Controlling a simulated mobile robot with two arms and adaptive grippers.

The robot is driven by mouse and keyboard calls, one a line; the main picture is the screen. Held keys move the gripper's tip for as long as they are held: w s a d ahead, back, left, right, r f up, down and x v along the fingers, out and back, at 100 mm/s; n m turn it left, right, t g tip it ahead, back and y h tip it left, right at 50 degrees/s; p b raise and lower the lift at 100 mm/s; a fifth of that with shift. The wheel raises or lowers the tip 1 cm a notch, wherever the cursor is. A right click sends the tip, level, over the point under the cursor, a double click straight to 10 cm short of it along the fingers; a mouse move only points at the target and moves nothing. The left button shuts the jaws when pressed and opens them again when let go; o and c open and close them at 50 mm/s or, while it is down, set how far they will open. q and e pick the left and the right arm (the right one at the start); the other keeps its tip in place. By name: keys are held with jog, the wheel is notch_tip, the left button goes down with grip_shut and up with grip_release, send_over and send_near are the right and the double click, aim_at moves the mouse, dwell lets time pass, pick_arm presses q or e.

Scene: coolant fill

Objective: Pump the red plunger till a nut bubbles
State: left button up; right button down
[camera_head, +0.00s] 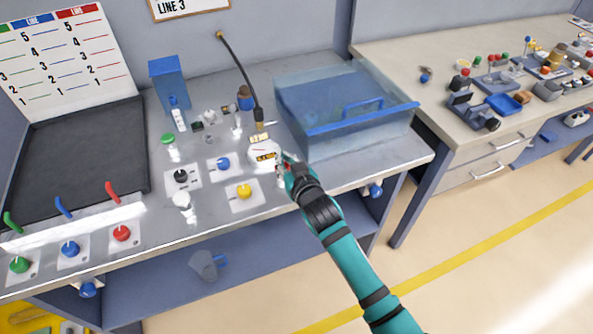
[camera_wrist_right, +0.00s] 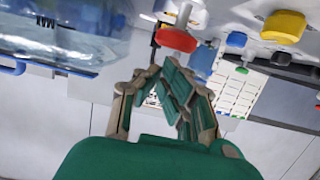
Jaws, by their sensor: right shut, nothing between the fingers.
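The red plunger (camera_wrist_right: 176,39) shows in the wrist view as a round red cap on a metal rod, just beyond my right gripper (camera_wrist_right: 178,82). The green fingers of that gripper are shut with nothing between them; I cannot tell whether they touch the cap. In the head view my right gripper (camera_head: 286,166) is beside a white unit (camera_head: 264,153) and largely covers the plunger. A clear tank (camera_head: 345,110) with a blue front rim stands right behind the gripper. No nut or bubbles can be made out. My left gripper is out of view.
A black hose (camera_head: 243,72) runs from the wall to the white unit. Yellow (camera_head: 244,191), blue (camera_head: 223,163) and black (camera_head: 181,176) knobs stand left of the gripper. A blue box (camera_head: 169,82) stands farther back. The bench's front edge lies close to my arm.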

pick_arm(q)
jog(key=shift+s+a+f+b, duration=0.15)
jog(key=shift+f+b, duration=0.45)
jog(key=shift+b, duration=0.65)
pick_arm(e)
jog(key=r+v, duration=0.1)
jog(key=v, duration=0.9)
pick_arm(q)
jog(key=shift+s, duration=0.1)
pick_arm(e)
jog(key=shift+s, duration=0.1)
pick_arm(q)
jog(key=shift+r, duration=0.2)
pick_arm(e)
notch_tip(320, 180, up, 3)
jog(key=shift+d+f, duration=0.15)
